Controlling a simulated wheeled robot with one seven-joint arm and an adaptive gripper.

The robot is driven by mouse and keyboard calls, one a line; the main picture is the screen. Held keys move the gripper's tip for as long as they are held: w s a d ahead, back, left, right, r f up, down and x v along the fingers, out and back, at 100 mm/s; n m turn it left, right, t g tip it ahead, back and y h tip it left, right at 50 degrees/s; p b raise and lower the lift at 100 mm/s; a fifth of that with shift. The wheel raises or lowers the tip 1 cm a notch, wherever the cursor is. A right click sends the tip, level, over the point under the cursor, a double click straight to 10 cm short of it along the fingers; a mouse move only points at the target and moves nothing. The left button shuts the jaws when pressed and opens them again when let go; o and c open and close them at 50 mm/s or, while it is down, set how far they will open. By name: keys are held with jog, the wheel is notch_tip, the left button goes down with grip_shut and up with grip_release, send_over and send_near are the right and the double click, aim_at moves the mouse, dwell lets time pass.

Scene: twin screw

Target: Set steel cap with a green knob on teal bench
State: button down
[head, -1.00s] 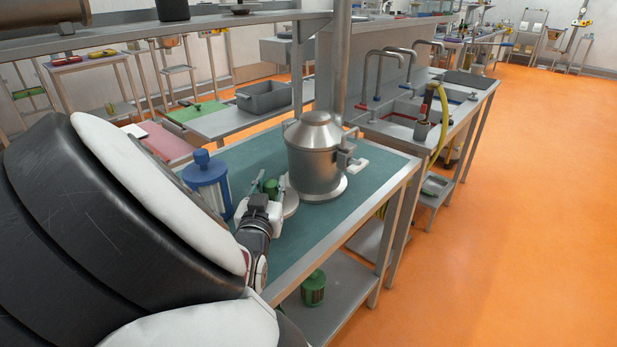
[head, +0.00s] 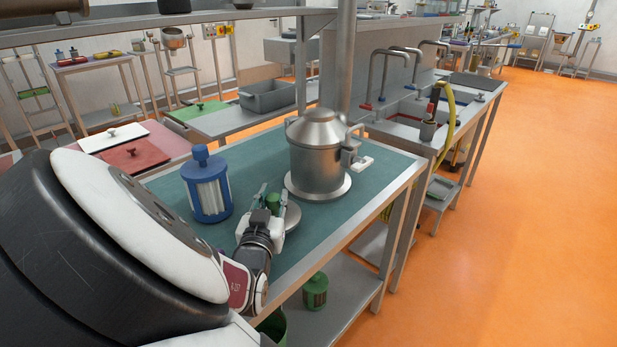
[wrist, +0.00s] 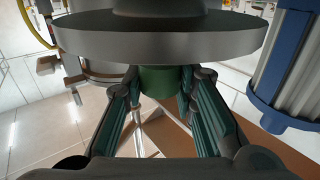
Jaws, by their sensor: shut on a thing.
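My gripper (head: 272,196) is shut on the green knob (wrist: 158,84) of the steel cap (head: 291,217), above the near part of the teal bench (head: 345,205). The cap's round grey disc (wrist: 165,40) spans the top of the wrist view, with the knob between my two fingers. In the head view the disc shows just right of the gripper, partly hidden by it. I cannot tell whether the cap touches the bench top.
A steel pot (head: 316,165) with a domed lid stands on a pale base behind the cap. A blue canister (head: 207,190) stands to the left. Bare bench top lies to the right, toward the front edge. A green canister (head: 314,291) is on the lower shelf.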

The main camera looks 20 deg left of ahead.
jog(key=shift+f, duration=0.1)
jog(key=c, duration=1.3)
grip_release()
jog(key=shift+f, duration=0.15)
jog(key=shift+r, duration=0.2)
jog(key=p+v, duration=0.2)
jog(key=v, duration=0.1)
jog(key=p+v, duration=0.2)
jog(key=v, duration=0.2)
jog(key=r+p+v, duration=0.1)
jog(key=p+v, duration=0.1)
jog(key=v, duration=0.1)
jog(key=shift+s+r, duration=0.1)
jog(key=shift+s, duration=0.2)
jog(key=shift+s+d+p, duration=0.2)
jog(key=shift+s+p, duration=0.15)
jog(key=shift+s, duration=0.35)
